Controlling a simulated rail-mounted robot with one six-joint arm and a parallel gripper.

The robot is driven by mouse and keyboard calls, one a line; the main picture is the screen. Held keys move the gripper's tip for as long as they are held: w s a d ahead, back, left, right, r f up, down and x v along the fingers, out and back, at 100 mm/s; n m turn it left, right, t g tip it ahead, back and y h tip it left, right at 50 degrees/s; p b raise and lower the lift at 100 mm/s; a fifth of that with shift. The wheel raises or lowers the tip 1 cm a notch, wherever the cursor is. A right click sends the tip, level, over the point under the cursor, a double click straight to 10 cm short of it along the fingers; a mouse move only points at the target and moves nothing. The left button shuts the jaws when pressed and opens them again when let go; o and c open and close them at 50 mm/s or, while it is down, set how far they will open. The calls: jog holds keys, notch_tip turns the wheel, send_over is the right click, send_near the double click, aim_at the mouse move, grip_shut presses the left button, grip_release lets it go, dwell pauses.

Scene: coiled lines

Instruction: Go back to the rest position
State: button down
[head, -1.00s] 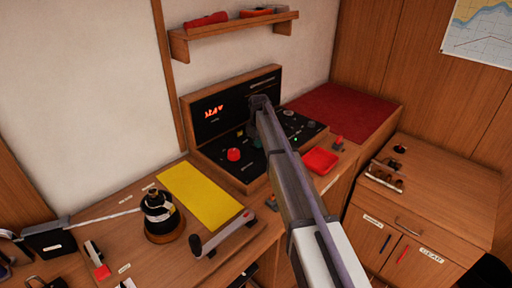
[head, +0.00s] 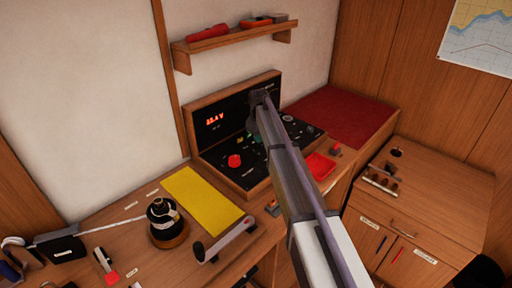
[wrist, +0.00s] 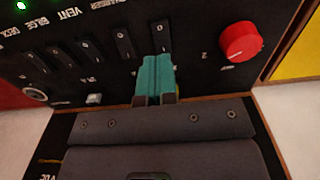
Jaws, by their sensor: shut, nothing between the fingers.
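My gripper (head: 253,128) is over the black switch panel (head: 222,158) at the back of the bench, mostly hidden behind my own arm in the head view. In the wrist view my gripper (wrist: 156,72) shows as teal fingers closed together, with nothing between them. The fingertips are just below a row of black rocker switches (wrist: 124,42) on the panel. I cannot tell whether they touch the panel. A red knob (wrist: 240,42) is to the right of the fingers in the wrist view; it also shows in the head view (head: 234,161).
A winch (head: 165,222) with a line around it and a yellow mat (head: 203,200) are on the bench at left. A shelf (head: 235,38) hangs above. A cabinet (head: 440,195) stands at right.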

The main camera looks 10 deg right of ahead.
jog(key=shift+r, duration=0.45)
jog(key=shift+f, duration=0.1)
jog(key=s+m, duration=0.1)
jog(key=s, duration=0.3)
jog(key=s+m, duration=0.2)
jog(key=s, duration=0.2)
jog(key=shift+s+f, duration=0.15)
jog(key=s+m, duration=0.4)
jog(key=s, duration=2.8)
jog(key=shift+s, duration=0.25)
